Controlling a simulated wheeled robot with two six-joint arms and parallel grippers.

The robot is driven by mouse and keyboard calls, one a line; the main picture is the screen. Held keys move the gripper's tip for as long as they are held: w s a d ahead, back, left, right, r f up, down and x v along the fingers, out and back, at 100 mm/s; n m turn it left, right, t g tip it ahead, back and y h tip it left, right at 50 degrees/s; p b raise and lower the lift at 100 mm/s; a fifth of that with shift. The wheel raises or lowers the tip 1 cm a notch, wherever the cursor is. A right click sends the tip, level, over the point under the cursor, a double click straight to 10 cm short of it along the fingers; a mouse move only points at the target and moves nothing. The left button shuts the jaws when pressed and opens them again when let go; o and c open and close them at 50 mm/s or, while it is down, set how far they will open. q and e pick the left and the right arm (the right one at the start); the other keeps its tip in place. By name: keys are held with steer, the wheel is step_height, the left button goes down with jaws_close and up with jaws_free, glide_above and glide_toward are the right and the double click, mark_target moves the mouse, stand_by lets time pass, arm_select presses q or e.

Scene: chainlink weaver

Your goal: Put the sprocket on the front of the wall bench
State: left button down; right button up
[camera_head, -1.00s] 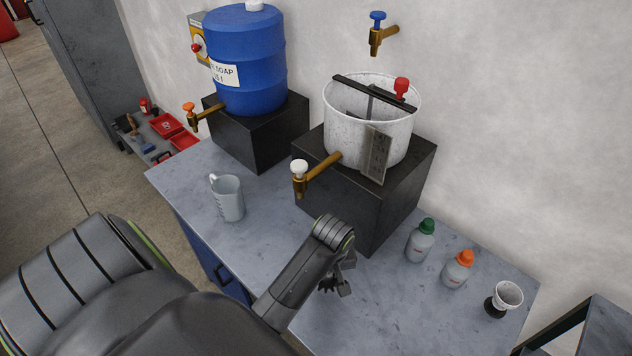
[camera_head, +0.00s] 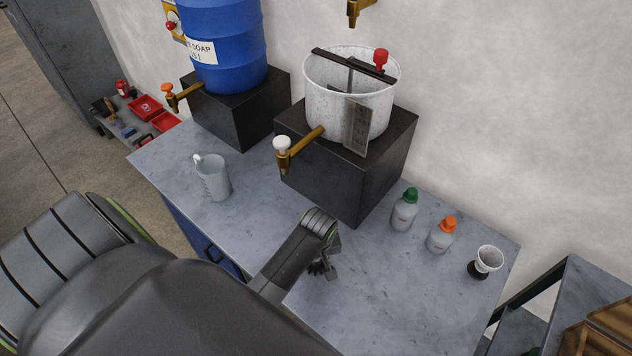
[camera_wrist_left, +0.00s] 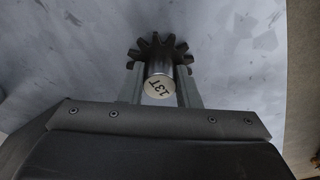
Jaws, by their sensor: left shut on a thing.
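The sprocket (camera_wrist_left: 158,50) is a dark toothed wheel with a silver hub marked "13T". My left gripper (camera_wrist_left: 160,88) is shut on its hub, one finger on each side, in the left wrist view. In the head view my left gripper (camera_head: 330,262) points down over the front part of the wall bench (camera_head: 375,310), right of the measuring jug. The sprocket shows there only as a small dark shape (camera_head: 317,268), partly hidden by the gripper. I cannot tell whether it touches the grey bench top. My right gripper is not in view.
A measuring jug (camera_head: 213,178) stands to the left. Behind are a black block (camera_head: 330,180) with a white bucket (camera_head: 345,100) and brass tap (camera_head: 300,148). The bench top between is clear.

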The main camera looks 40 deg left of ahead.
mark_target(317, 260)
arm_select(q)
steer(key=c, duration=1.1)
jaws_free()
steer(key=shift+r, duration=0.1)
steer(key=shift+r, duration=0.5)
steer(key=r, duration=0.3)
steer(key=r+b, duration=0.1)
steer(key=r, duration=0.3)
steer(key=s+d+r, duration=0.1)
steer(key=r, duration=0.3)
